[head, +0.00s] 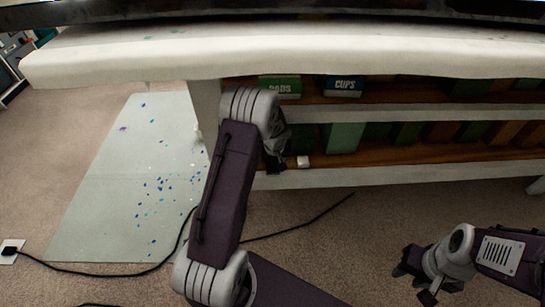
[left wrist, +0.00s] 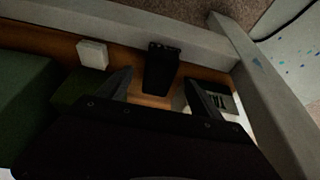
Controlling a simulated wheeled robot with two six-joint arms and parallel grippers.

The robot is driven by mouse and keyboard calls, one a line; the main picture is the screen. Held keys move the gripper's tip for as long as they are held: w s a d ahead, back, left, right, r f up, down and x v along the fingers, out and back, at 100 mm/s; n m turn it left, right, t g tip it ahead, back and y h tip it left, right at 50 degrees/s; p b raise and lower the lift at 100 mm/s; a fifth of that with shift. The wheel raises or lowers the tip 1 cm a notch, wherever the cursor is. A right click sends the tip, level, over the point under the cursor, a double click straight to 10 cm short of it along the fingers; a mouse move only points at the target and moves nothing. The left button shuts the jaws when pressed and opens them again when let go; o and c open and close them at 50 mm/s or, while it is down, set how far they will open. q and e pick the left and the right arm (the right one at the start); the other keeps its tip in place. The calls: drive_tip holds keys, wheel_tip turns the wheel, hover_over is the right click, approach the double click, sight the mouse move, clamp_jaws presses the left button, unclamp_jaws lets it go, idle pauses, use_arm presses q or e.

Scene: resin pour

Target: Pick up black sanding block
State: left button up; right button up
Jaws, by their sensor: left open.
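The black sanding block (left wrist: 161,67) stands out on the wooden shelf in the left wrist view, between the two fingers of my left gripper (left wrist: 158,82). The fingers are apart, with a gap on each side of the block, and do not appear to touch it. In the head view my left gripper (head: 275,157) reaches into the lower shelf under the table; the black block cannot be told from it there. My right gripper (head: 413,283) hangs over the carpet at lower right, its fingers apart and empty.
A small white block (head: 303,161) lies on the lower shelf (head: 380,158), close beside my left gripper; it also shows in the left wrist view (left wrist: 92,54). Green boxes (head: 343,137) stand behind. A table leg (left wrist: 265,95) and front rail (left wrist: 150,24) border the space.

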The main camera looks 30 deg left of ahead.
sight(273, 160)
use_arm(q)
drive_tip(key=shift+w+a+f, duration=0.1)
drive_tip(key=shift+w+a, duration=0.15)
drive_tip(key=shift+w, duration=0.1)
drive_tip(key=b+x, duration=0.2)
drive_tip(key=x, duration=0.3)
drive_tip(key=shift+f, duration=0.1)
drive_tip(key=c, duration=1.4)
